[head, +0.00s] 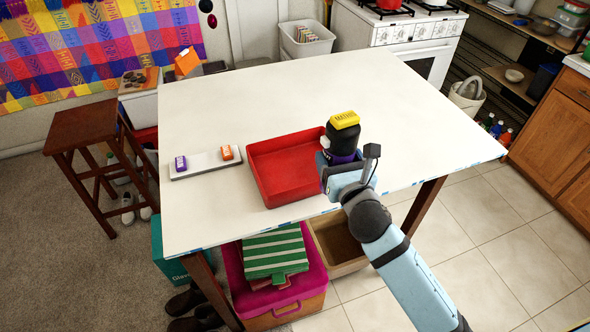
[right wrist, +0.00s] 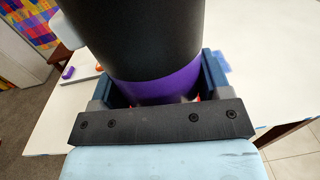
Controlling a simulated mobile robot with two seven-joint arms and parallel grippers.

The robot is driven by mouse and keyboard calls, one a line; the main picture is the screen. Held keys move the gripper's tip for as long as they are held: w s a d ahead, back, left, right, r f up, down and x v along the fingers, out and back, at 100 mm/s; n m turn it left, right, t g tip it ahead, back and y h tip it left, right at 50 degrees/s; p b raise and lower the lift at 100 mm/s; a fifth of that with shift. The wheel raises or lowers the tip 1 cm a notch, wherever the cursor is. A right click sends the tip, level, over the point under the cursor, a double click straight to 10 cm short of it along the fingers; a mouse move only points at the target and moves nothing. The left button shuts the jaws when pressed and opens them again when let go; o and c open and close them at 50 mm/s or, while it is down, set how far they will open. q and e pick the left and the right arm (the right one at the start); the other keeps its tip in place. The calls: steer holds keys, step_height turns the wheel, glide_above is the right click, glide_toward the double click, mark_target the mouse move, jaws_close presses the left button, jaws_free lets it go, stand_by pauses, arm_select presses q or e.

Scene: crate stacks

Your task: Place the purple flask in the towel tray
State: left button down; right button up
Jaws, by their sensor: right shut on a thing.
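The flask (head: 343,138) is dark with a purple band near its lower part and a yellow top with lettering. My right gripper (head: 340,160) is shut around its purple band (right wrist: 165,86), and the flask looks roughly upright. It is at the right side of an empty red tray (head: 258,179) near the table's front edge. I cannot tell whether its base touches the table, as the gripper hides it. No towel shows in the red tray, and no tray is clearly marked as the towel tray. My left gripper is not in view.
A flat pale board (head: 204,164) left of the red tray carries a small purple block (head: 180,163) and an orange block (head: 227,153). The white table (head: 300,90) is clear behind them. Stools, a pink box and a wooden crate (head: 335,245) stand around or below.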

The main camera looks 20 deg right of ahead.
steer(key=w+a+r+h+b, duration=0.1)
steer(key=w+a+r+b, duration=0.1)
steer(key=w+r, duration=0.5)
steer(key=w+a+r+h+b, duration=0.1)
steer(key=w+a+r+b, duration=0.15)
steer(key=w+r, duration=0.5)
step_height(320, 180, down, 20)
steer(key=b, duration=0.2)
steer(key=shift+w+d+m, duration=0.2)
steer(key=shift+d+m, duration=0.15)
steer(key=shift+m, duration=0.05)
steer(key=shift+f, duration=0.55)
steer(key=o, duration=1.1)
steer(key=shift+r, duration=0.1)
